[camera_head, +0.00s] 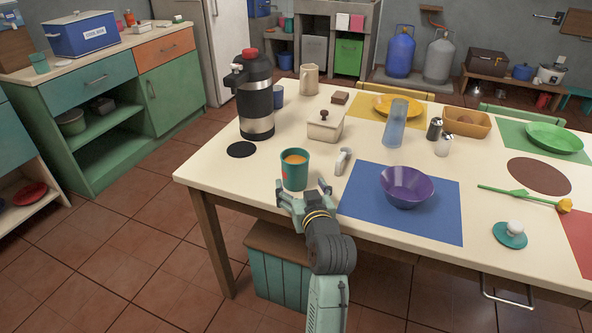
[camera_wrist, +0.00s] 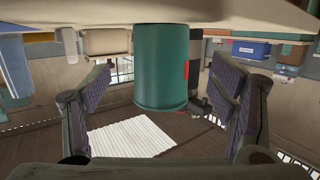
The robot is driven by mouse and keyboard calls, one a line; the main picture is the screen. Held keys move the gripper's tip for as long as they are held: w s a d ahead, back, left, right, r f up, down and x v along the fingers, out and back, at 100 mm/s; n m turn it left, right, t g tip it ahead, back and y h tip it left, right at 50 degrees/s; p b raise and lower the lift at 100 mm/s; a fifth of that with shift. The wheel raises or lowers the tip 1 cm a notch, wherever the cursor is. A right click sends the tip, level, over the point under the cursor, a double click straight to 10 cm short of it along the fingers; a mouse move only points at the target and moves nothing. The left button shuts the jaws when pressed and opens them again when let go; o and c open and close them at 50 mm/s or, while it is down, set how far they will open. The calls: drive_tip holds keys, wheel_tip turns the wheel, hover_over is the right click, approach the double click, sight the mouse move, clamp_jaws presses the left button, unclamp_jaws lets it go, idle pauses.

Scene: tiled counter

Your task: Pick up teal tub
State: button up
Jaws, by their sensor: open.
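The teal tub (camera_head: 295,175) stands upright near the front left edge of the white table, open at the top with something orange-brown inside. A red patch shows on its side. My gripper (camera_head: 303,186) is open at the table's front edge, just in front of the tub. In the wrist view, which looks upside down, the tub (camera_wrist: 161,65) lies between the two spread fingers of my gripper (camera_wrist: 160,82), with a gap on each side. The fingers do not appear to touch it.
A small grey-white object (camera_head: 343,160) lies close right of the tub. A blue mat (camera_head: 437,224) bears a purple bowl (camera_head: 406,187) further right. A black-and-steel flask (camera_head: 256,100) and a lidded cream box (camera_head: 325,126) stand behind. The table's left front corner is clear.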

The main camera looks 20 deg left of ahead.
sight(298, 180)
drive_tip(key=x, duration=0.1)
drive_tip(key=p+x, duration=0.1)
drive_tip(key=x, duration=0.3)
drive_tip(key=shift+a+r+p, duration=0.1)
drive_tip(key=shift+r+p, duration=0.2)
drive_tip(key=shift+p, duration=0.1)
drive_tip(key=shift+w+a+f, duration=0.15)
drive_tip(key=shift+w, duration=0.15)
drive_tip(key=shift+c, duration=0.3)
drive_tip(key=c, duration=1.4)
